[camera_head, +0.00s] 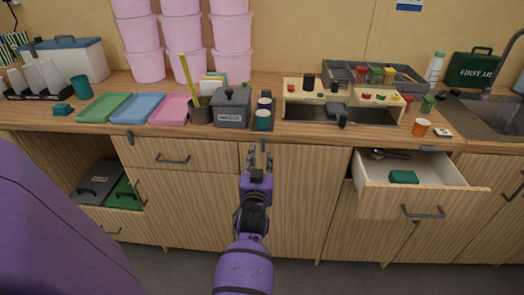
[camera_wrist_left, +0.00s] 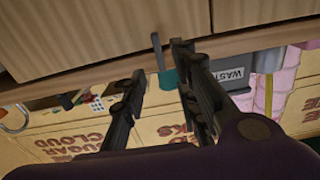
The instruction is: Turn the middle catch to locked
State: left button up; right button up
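My left gripper (camera_head: 261,157) points at the counter's front edge in the head view. Its two fingers are apart and nothing is between them. The middle catch (camera_wrist_left: 157,52) shows in the left wrist view as a thin dark lever at the counter edge, just beyond the fingertips and near the right-hand finger; I cannot tell whether they touch. In the head view it is small and partly hidden by the fingertips. The left catch (camera_head: 130,138) is a dark lever on the edge, apparently upright. The right catch (camera_head: 430,149) seems to lie sideways. My right gripper is not in view.
An open drawer (camera_head: 452,200) juts out at the right, with a green item (camera_head: 404,177) inside. A waste bin (camera_head: 233,108), teal cup (camera_head: 262,120) and coloured trays (camera_head: 138,107) stand on the counter (camera_head: 225,134). The floor in front is clear.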

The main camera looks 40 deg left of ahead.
pick_arm(q)
jog(key=v, duration=0.5)
jog(key=shift+s, duration=0.2)
jog(key=s+d+f+m+g+h+p, duration=0.2)
jog(key=s+d+f+m+h+p, duration=0.3)
jog(key=s+d+f+h, duration=0.6)
jog(key=s+d+f+g+p, duration=0.1)
jog(key=s+d+f+g, duration=0.1)
jog(key=s, duration=1)
jog(key=s+d+f+m+g+y+p, duration=0.1)
jog(key=s+d+f, duration=0.4)
jog(key=s, duration=0.8)
jog(key=shift+s+d+m+g+p, duration=0.15)
jog(key=shift+s+m+g+p, duration=0.2)
jog(key=shift+g, duration=0.45)
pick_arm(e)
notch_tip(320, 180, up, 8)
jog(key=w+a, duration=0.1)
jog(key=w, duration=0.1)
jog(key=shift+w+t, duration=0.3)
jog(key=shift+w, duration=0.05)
